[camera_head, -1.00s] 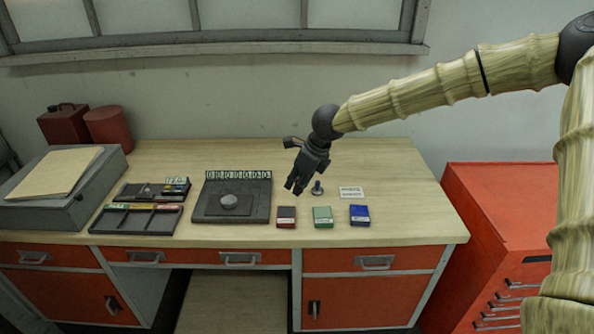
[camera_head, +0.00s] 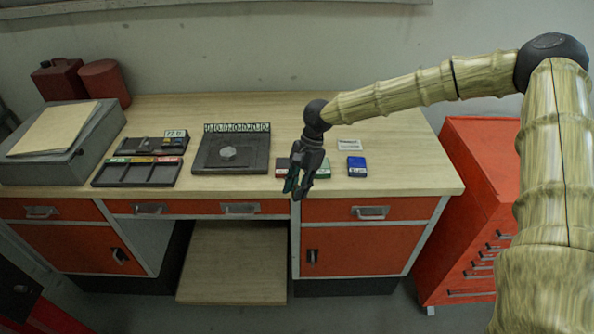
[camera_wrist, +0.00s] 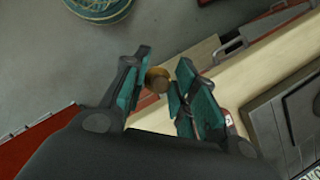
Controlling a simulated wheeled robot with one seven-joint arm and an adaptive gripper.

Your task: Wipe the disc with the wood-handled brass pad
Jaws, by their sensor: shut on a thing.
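The grey disc (camera_head: 228,154) lies on a dark square plate (camera_head: 205,175) on the bench, left of my gripper. Part of a dark plate (camera_wrist: 262,125) also shows at the right in the wrist view, without a clear view of the disc. My gripper (camera_head: 297,189) points down at the bench's front edge. In the wrist view its teal-padded fingers (camera_wrist: 164,92) are shut on a small round brown wooden piece, the handle of the pad (camera_wrist: 157,79). The pad's brass face is hidden.
A divided tray (camera_head: 137,172) is left of the plate. A white card (camera_head: 349,144) lies behind. The bench's right side is clear.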

